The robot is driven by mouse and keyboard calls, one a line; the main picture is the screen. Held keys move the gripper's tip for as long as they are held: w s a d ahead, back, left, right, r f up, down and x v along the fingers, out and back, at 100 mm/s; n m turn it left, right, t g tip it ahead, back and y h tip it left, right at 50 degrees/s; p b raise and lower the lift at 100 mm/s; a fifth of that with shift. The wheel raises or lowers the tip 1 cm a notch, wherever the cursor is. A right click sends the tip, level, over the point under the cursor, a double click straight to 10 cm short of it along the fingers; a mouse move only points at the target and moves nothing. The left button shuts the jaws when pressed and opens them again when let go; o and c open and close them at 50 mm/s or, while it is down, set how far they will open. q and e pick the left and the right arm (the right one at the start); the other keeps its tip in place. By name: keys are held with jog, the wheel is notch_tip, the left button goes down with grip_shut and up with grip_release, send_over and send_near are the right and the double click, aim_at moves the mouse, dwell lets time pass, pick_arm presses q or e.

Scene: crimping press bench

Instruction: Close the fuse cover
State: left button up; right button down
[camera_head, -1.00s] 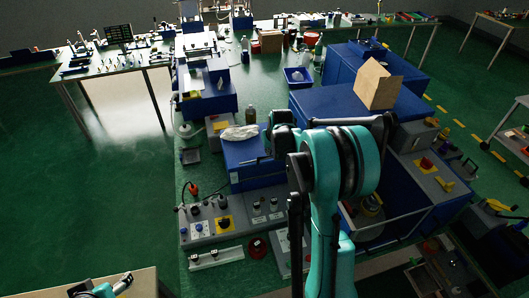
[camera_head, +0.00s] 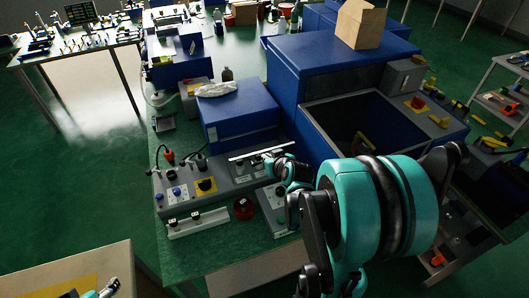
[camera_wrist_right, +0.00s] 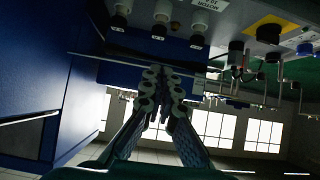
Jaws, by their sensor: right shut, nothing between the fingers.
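The grey control panel (camera_head: 215,190) stands on the green bench in front of a blue box. My right gripper (camera_head: 270,160) is at the panel's right end; it hides most of the fuse area there. In the right wrist view, several white fuse holders (camera_wrist_right: 160,22) stick out of the panel beside a "MOTOR 10A" label. A thin pale bar (camera_head: 242,154), seemingly the fuse cover's edge, lies by the fingertips; its angle is unclear. The wrist view shows the right fingers (camera_wrist_right: 164,75) shut and empty, close to this bar. My left gripper (camera_head: 112,288) is at the lower left edge, mostly cut off.
A blue box (camera_head: 240,112) with a white cloth (camera_head: 216,89) stands behind the panel. A large open blue bin (camera_head: 300,122) is to the right. A red button (camera_head: 243,207) and a grey strip with knobs (camera_head: 198,223) lie in front.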

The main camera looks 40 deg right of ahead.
pick_arm(q)
notch_tip(320, 180, down, 7)
jog(key=b, duration=0.6)
pick_arm(e)
jog(key=f, duration=0.2)
jog(key=s+f, duration=0.1)
jog(key=f, duration=0.4)
jog(key=shift+s+a+f, duration=0.25)
jog(key=shift+f, duration=0.05)
notch_tip(320, 180, up, 5)
jog(key=p, duration=0.5)
jog(key=s+a+f, duration=0.2)
jog(key=s+a, duration=0.1)
jog(key=s, duration=0.6)
pick_arm(q)
jog(key=r, duration=0.2)
jog(key=s+r, duration=0.1)
jog(key=r, duration=0.1)
jog(key=shift+r, duration=0.35)
pick_arm(e)
jog(key=s+a+r+n+g+y, duration=0.1)
jog(key=s+a+r, duration=0.1)
jog(key=a, duration=0.7)
jog(key=s+a+r+n+g+y, duration=0.1)
jog(key=a+r, duration=0.4)
jog(key=a, duration=0.5)
jog(key=shift+s+r+n+g+y, duration=0.25)
jog(key=shift+s+n+g+y, duration=0.2)
jog(key=shift+n+g, duration=0.2)
